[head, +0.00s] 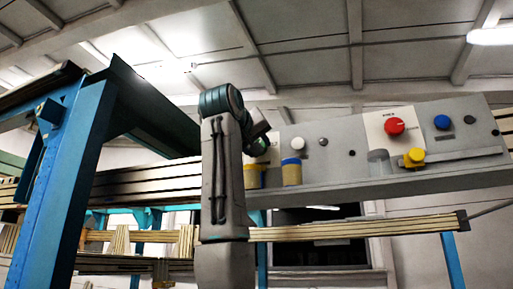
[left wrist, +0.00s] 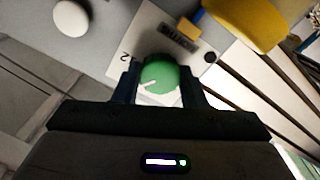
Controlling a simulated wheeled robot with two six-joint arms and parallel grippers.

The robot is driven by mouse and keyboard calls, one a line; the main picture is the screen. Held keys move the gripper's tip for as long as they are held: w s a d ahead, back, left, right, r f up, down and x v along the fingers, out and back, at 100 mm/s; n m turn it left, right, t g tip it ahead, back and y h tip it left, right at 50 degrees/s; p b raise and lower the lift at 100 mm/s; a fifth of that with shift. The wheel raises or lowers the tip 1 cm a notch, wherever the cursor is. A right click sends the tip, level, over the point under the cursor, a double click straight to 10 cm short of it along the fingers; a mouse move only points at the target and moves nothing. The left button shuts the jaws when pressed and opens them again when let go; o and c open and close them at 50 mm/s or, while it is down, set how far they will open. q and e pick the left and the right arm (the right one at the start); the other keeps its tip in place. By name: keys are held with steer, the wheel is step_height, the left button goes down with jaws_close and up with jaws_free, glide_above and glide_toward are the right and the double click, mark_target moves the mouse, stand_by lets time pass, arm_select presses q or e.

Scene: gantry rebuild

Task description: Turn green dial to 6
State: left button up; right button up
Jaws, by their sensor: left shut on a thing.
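The green dial (left wrist: 163,72) sits on a white label plate (left wrist: 138,40) in the left wrist view. My left gripper (left wrist: 160,84) is shut on the dial, one dark finger on each side of it. A white pointer mark shows on the dial's near side, toward the lower left. In the head view my left gripper (head: 258,138) is at the panel's left end, and my arm hides the green dial. My right gripper is not in view.
A yellow cylinder with a blue top (head: 291,172) is close right of my gripper. A blue steel frame (head: 62,185) stands at left.

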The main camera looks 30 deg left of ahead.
arm_select(q)
steer(key=shift+n, duration=1.1)
steer(key=o, duration=1)
